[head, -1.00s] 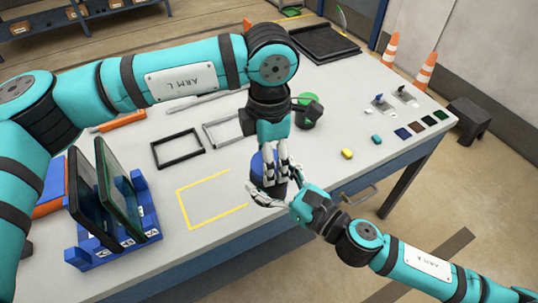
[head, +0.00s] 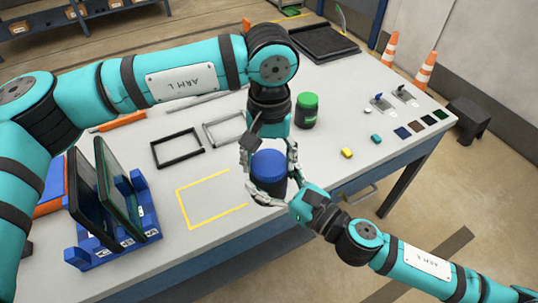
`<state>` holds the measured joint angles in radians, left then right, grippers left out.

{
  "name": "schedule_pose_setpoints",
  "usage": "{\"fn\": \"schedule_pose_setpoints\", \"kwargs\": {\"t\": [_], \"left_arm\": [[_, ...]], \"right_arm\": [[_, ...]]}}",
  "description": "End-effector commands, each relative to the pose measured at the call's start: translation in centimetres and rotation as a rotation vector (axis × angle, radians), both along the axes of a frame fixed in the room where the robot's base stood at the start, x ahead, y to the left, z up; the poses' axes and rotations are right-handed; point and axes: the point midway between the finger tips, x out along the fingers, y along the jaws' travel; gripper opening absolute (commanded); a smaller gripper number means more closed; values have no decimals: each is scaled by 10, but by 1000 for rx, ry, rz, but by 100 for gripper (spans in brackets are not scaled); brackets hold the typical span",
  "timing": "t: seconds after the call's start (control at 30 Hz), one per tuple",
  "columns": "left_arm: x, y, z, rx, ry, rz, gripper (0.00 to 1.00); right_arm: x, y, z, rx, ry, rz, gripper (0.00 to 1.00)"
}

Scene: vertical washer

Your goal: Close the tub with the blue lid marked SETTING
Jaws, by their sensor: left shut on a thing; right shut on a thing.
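The blue lid (head: 268,164) sits on top of the dark tub (head: 268,187) near the table's front edge. Any marking on the lid is too small to read. My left gripper (head: 268,152) comes from behind, with its fingers around the sides of the lid, and is shut on it. My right gripper (head: 272,194) reaches in from the right and is shut on the tub's body, low down. The fingers hide part of the tub, and I cannot tell whether the lid is fully seated.
A green-lidded jar (head: 307,110) stands behind to the right. A yellow block (head: 346,153) and a teal block (head: 376,139) lie to the right. A blue rack (head: 147,213) with dark panels stands at left. The yellow-outlined area (head: 190,222) is empty.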

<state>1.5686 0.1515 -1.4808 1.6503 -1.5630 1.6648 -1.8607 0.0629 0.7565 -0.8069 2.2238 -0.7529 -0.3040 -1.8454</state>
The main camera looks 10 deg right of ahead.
Motion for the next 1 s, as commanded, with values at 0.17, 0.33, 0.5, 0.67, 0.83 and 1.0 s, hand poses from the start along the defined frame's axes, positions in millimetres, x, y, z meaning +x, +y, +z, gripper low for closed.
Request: {"fn": "schedule_pose_setpoints", "kwargs": {"t": [0.17,0.33,0.5,0.67,0.83,1.0], "left_arm": [[2,0,1,-2,-5,5,81],[1,0,0,-2,-3,5,91],[1,0,1,-1,-2,5,91],[1,0,12,-1,-4,6,91],[2,-1,45,-2,-6,5,91],[2,-1,82,-2,-6,6,91]], "right_arm": [[-2,2,1,1,-2,7,0],[-1,1,1,1,-2,4,0],[-1,1,1,1,-2,3,0],[-1,1,1,1,-2,2,0],[0,1,1,1,-2,2,0],[0,0,1,1,-2,2,0]]}}
